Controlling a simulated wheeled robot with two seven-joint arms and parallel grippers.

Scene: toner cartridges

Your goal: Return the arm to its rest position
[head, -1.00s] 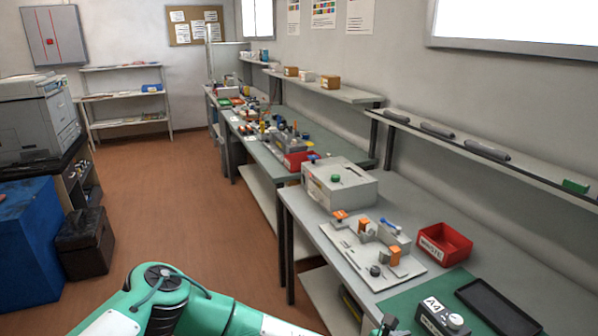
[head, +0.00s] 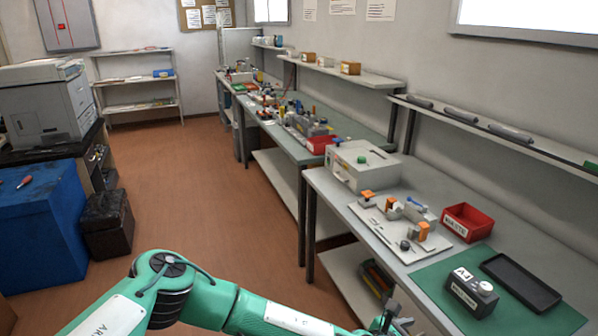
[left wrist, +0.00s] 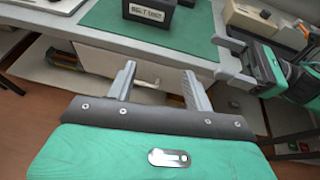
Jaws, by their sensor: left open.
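My left arm (head: 215,303) is green and enters the head view along the bottom edge. My left gripper (left wrist: 160,84) is open, with nothing between its fingers in the left wrist view. In the head view the left gripper (head: 388,320) is small, at the bottom, off the front edge of the near bench (head: 335,200). In the left wrist view a green arm, seemingly my right, is at the right, with grey parts that may be its gripper (left wrist: 232,68). Its jaws are not clear.
A black cartridge (head: 470,293) and a dark tray (head: 521,282) stand on the green mat (head: 435,280). Behind are a fixture plate (head: 388,234), a red bin (head: 467,223) and a grey box (head: 361,165). A blue cabinet (head: 42,225) stands left.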

